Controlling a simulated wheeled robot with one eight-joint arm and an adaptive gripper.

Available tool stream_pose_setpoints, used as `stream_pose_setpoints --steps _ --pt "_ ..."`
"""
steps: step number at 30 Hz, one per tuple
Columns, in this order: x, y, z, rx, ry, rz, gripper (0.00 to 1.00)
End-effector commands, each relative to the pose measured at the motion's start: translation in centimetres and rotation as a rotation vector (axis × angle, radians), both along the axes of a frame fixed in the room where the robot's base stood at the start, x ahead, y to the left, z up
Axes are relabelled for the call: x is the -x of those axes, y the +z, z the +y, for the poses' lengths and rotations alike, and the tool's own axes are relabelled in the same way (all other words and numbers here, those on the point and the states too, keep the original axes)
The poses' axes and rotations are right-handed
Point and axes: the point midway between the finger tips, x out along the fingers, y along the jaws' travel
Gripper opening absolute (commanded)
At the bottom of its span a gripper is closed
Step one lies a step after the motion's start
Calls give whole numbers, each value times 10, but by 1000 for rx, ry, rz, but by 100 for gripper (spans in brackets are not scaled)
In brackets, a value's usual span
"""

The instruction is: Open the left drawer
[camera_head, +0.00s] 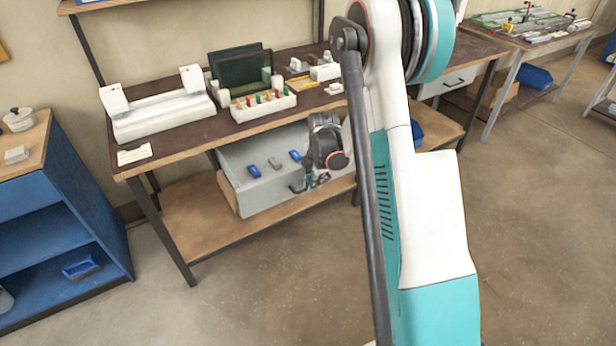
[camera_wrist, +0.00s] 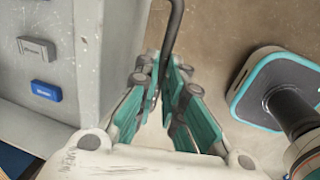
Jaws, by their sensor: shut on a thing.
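The left drawer (camera_head: 234,168) is a light grey box under the bench top, pulled out so that its inside shows. Small blue and grey blocks lie in it. Its wall (camera_wrist: 88,60) and floor fill the left of the wrist view. My gripper (camera_head: 312,181) is at the drawer's front. In the wrist view my gripper (camera_wrist: 170,78) is shut on the dark, bent bar handle (camera_wrist: 175,28). My arm hides the right part of the bench in the head view.
The bench top (camera_head: 190,136) carries a white fixture (camera_head: 160,112) and a white tray (camera_head: 262,107) of coloured pieces. A closed drawer (camera_head: 450,83) is right of my arm. A blue shelf unit (camera_head: 95,215) stands left. The floor before the bench is clear.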

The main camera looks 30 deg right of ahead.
Motion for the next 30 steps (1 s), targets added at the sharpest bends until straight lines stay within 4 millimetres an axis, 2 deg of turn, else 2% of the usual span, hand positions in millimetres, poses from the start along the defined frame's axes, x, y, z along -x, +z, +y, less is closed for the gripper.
stream_pose_setpoints --steps 6,17,18,20,30 --pt "18 0 -1 0 0 0 0" --pt "20 0 -1 1 0 0 0" --pt "20 0 -1 1 0 0 16" --pt "20 0 -1 1 0 0 30" --pt "20 1 -1 0 0 0 30"
